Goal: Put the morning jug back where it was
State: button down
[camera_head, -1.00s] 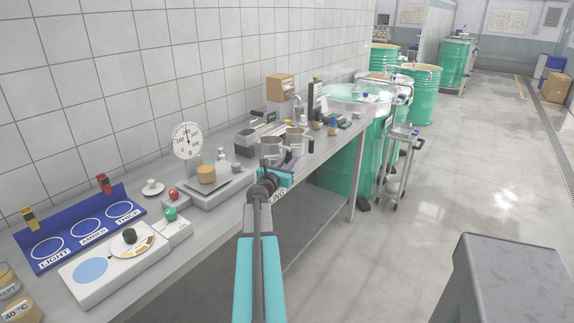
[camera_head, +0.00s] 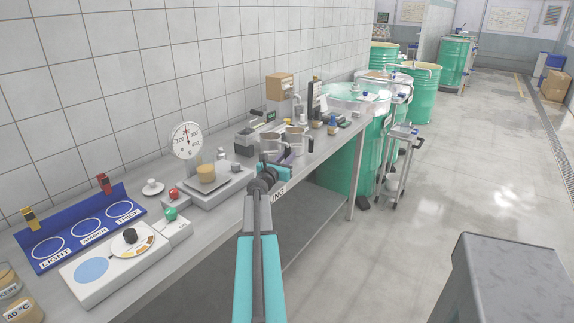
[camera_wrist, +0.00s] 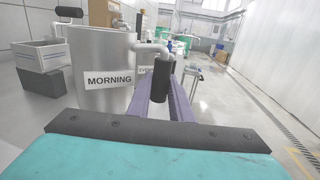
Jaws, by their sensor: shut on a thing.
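The morning jug (camera_wrist: 105,75) is a metal cylinder with a white MORNING label, large at the left of the wrist view. Its black-gripped handle (camera_wrist: 161,78) points right, toward my gripper. My gripper (camera_wrist: 160,100) has purple fingers, shut on the handle. In the head view my gripper (camera_head: 286,158) is over the front part of the bench, and the jug (camera_head: 269,143) is just left of the fingers. A second, similar metal jug (camera_head: 297,139) is close on the right. The jug's base is hidden, so I cannot tell whether it touches the bench.
A scale with an amber jar (camera_head: 206,173) is on the bench left of the jugs. A dark grey device (camera_head: 246,143) and a tan box on a stand (camera_head: 280,86) are behind. Green drums (camera_head: 363,150) and a trolley (camera_head: 397,160) are beyond the bench's far end.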

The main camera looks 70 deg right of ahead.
jog(key=shift+d+f, duration=0.1)
jog(key=shift+f, duration=1.6)
jog(key=shift+f, duration=0.1)
jog(key=c, duration=1.6)
grip_release()
jog(key=shift+w+a+b, duration=0.2)
jog(key=shift+a+b, duration=0.2)
jog(key=shift+a, duration=2.6)
jog(key=shift+w+a+b, duration=0.2)
jog(key=shift+a+b, duration=0.2)
jog(key=shift+a, duration=2.6)
jog(key=shift+s, duration=0.1)
